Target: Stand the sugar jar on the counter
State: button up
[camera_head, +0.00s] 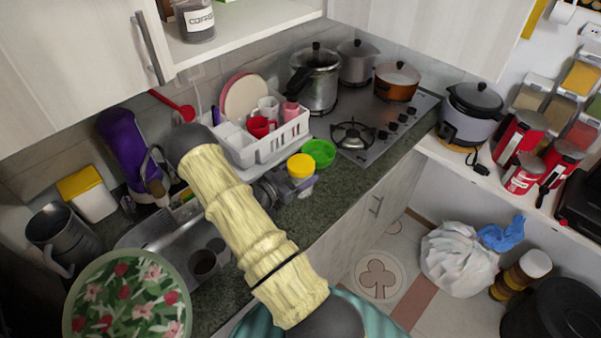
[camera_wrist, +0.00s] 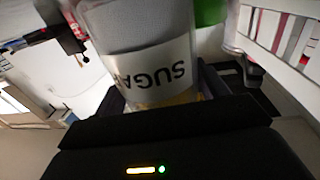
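The sugar jar (camera_head: 302,182) has a yellow lid and a clear body. It is upright by the counter (camera_head: 325,204), to the right of the sink; I cannot tell whether its base touches the surface. My gripper (camera_head: 297,187) is around the jar, with a finger showing on its right side. In the wrist view the jar (camera_wrist: 150,35) fills the space ahead of my gripper (camera_wrist: 165,98), its SUGAR label upside down in the picture. The gripper looks shut on it. My arm hides part of the counter and sink in the head view.
A green bowl (camera_head: 319,152) is close behind the jar. A white dish rack (camera_head: 270,146) with cups stands behind it, and the stove (camera_head: 372,128) is to the right. A strip of counter in front and to the right is clear. A flowered plate (camera_head: 130,300) is at the lower left.

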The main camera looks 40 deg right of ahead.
jog(key=o, duration=0.3)
jog(key=shift+o, duration=0.4)
jog(key=a+b, duration=0.4)
jog(key=a, duration=0.8)
jog(key=shift+w, duration=0.15)
jog(key=shift+r, duration=0.1)
